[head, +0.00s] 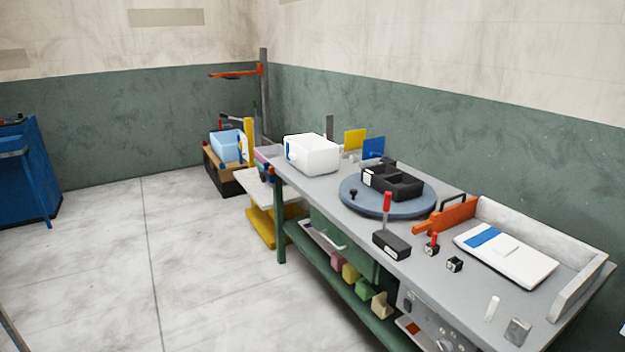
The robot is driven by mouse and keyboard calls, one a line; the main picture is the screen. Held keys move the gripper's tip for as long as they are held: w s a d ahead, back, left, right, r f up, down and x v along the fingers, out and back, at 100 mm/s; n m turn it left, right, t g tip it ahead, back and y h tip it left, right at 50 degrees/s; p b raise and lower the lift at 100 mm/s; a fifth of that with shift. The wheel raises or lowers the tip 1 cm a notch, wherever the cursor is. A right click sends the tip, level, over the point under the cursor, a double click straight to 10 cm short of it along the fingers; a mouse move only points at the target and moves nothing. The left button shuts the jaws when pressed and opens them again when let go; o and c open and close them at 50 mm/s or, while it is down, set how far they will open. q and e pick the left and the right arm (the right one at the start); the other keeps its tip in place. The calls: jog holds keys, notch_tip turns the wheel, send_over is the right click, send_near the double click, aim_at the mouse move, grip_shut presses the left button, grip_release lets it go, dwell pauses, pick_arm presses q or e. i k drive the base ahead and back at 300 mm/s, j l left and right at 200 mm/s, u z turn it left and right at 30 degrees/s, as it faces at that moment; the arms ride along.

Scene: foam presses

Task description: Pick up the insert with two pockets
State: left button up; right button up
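A black insert (392,182) with open pockets sits on a round blue-grey turntable (364,205) on the workbench. A divider runs across it, and it seems to have two pockets. A white label is on its left end. Neither of my grippers shows in the head view.
The grey bench (330,185) also carries a white bin (312,154), a black box with a red handle (391,245), an orange fixture (446,216) and a white panel with a blue patch (505,254). Yellow and blue plates (373,147) stand behind. The floor (120,260) to the left is clear.

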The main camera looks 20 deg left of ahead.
aim_at(384, 177)
jog(key=u, duration=0.3)
jog(key=z, duration=0.4)
jog(key=i+j+z, duration=0.2)
jog(key=j+z, duration=0.25)
jog(key=i+j+z, duration=0.15)
jog(key=j+z, duration=0.75)
jog(key=j, duration=0.1)
